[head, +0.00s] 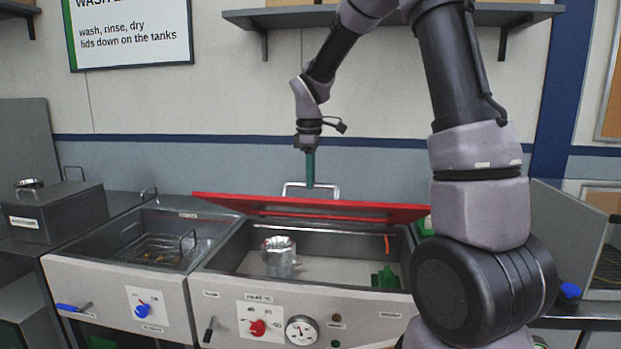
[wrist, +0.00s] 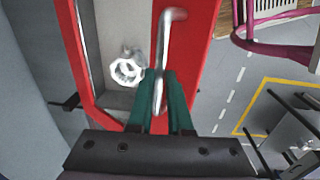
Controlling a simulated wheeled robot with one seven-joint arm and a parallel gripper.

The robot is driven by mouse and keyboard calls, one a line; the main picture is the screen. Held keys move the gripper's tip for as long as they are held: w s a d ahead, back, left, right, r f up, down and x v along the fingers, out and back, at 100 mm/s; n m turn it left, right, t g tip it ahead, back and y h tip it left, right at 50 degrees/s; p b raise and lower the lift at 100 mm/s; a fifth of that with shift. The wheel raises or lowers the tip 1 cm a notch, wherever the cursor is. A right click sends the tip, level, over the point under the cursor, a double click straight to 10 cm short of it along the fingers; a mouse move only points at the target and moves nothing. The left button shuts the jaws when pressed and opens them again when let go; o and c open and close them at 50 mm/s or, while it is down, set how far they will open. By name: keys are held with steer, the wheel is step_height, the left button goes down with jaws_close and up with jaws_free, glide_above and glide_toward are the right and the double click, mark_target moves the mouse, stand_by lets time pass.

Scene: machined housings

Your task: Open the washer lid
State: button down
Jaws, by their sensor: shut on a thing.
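The washer lid (head: 240,205) is red and stands partly raised, tilted up over the back of the right-hand tank, whose inside shows below it. Its metal bar handle (head: 292,186) is near the middle of the lid and also shows in the wrist view (wrist: 163,45). My gripper (head: 310,185) reaches down from above with its green fingers at the handle. In the wrist view the fingers (wrist: 160,100) are shut on the handle bar. A silvery machined housing (head: 279,258) stands in the tank and shows in the wrist view (wrist: 127,70) too.
A green part (head: 385,278) sits in the tank at right. A red knob (head: 258,327) and a gauge (head: 301,330) are on the front panel. A second open tank (head: 110,235) with a wire basket is at left. A shelf (head: 390,14) runs above on the wall.

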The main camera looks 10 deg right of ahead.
stand_by(0.8)
steer(key=w+d+r, duration=0.4)
steer(key=w+r, duration=0.3)
steer(key=w, duration=0.4)
steer(key=w+d+r, duration=0.5)
steer(key=w+r, duration=0.2)
steer(key=w, duration=0.4)
steer(key=shift+w+d, duration=0.15)
steer(key=shift+d, duration=0.05)
steer(key=c, duration=0.8)
jaws_free()
steer(key=shift+w+f, duration=0.1)
steer(key=shift+c, duration=0.2)
steer(key=shift+r, duration=0.2)
